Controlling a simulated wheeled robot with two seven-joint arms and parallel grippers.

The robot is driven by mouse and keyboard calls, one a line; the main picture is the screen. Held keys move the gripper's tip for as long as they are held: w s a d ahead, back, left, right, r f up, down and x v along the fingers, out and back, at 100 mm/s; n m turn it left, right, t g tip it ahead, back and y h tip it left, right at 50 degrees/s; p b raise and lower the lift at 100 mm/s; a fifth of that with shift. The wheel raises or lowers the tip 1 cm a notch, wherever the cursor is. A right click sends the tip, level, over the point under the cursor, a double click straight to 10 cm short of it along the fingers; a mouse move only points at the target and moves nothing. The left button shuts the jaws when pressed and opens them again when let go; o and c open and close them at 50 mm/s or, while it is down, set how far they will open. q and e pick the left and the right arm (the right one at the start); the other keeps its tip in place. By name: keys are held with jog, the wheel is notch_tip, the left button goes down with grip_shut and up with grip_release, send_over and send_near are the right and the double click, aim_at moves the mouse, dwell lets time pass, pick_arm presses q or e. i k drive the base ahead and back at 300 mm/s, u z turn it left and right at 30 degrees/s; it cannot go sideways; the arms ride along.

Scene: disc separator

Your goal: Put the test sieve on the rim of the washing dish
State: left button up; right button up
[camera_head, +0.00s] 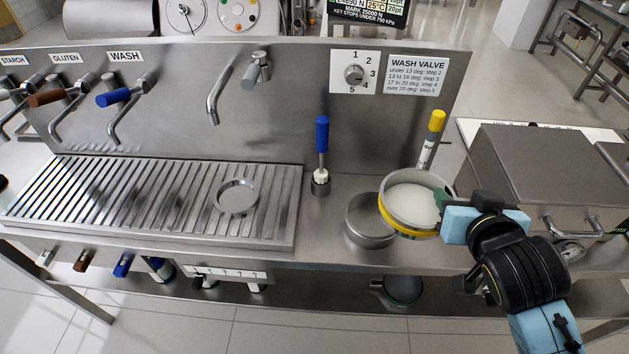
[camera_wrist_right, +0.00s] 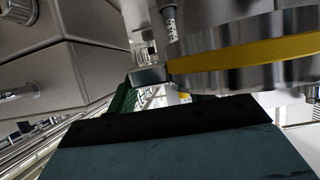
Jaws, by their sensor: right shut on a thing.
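The test sieve (camera_head: 412,198) is a round steel frame with a pale mesh and a yellow band round its lower side. My right gripper (camera_head: 442,205) is shut on its right side. In the right wrist view the sieve's banded wall (camera_wrist_right: 245,52) fills the upper right, close to my green finger pad (camera_wrist_right: 124,100). A round steel vessel (camera_head: 365,232) stands on the bench below and left of the sieve, partly covered by it. My left gripper is out of view.
A blue-handled tool (camera_head: 322,135) stands upright in a holder behind and left of the vessel. A yellow-capped tube (camera_head: 431,140) rises behind the sieve. A steel box (camera_head: 545,165) stands right. The slatted drainer (camera_head: 120,200) is mostly clear. Taps line the back panel.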

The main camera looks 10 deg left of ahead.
aim_at(245, 194)
jog(key=k, duration=0.45)
jog(key=u, duration=2.95)
jog(key=i, duration=1.65)
jog(key=z, duration=3.05)
jog(key=i, duration=0.5)
